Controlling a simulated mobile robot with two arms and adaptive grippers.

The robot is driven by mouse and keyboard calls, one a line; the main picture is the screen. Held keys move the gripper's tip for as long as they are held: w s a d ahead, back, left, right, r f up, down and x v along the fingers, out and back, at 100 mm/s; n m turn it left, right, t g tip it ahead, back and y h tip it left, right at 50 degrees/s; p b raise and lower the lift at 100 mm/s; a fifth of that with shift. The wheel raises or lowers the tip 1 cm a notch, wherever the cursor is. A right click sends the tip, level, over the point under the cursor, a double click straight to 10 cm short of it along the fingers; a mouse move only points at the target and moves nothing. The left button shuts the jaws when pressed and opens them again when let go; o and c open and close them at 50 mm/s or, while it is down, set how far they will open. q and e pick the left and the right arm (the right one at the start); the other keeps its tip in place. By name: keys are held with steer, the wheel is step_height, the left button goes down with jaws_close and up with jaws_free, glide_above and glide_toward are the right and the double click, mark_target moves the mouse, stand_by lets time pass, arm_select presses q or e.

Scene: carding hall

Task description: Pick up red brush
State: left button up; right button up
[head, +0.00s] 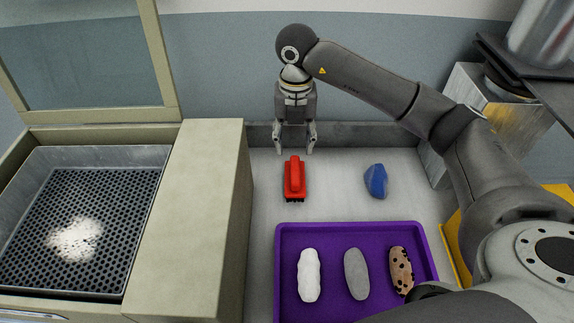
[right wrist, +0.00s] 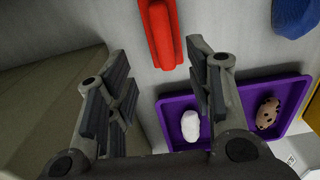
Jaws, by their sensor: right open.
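The red brush (head: 294,180) lies on the pale worktop, its long handle pointing toward the back wall. My right gripper (head: 295,148) is open and empty, pointing down just behind the brush's far end in the head view. In the right wrist view the brush (right wrist: 162,35) shows beyond the open fingers (right wrist: 155,85), nearer the right finger and not between them. I cannot tell the exact height of the fingertips above the worktop. My left gripper is in neither view.
A blue object (head: 375,181) lies right of the brush. A purple tray (head: 350,229) in front holds a white, a grey and a spotted brown piece. A beige box with a perforated metal tray (head: 120,245) stands at left. A metal block (head: 490,110) stands at right.

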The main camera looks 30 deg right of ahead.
mark_target(295, 168)
step_height(295, 168, down, 5)
steer(key=shift+s+f+p, duration=0.1)
steer(key=shift+s+p, duration=0.05)
steer(key=shift+p, duration=0.4)
step_height(295, 168, down, 4)
steer(key=shift+s+d+f+p, duration=0.1)
steer(key=shift+d+p, duration=0.05)
steer(key=shift+p, duration=0.95)
steer(key=shift+f, duration=0.55)
jaws_close()
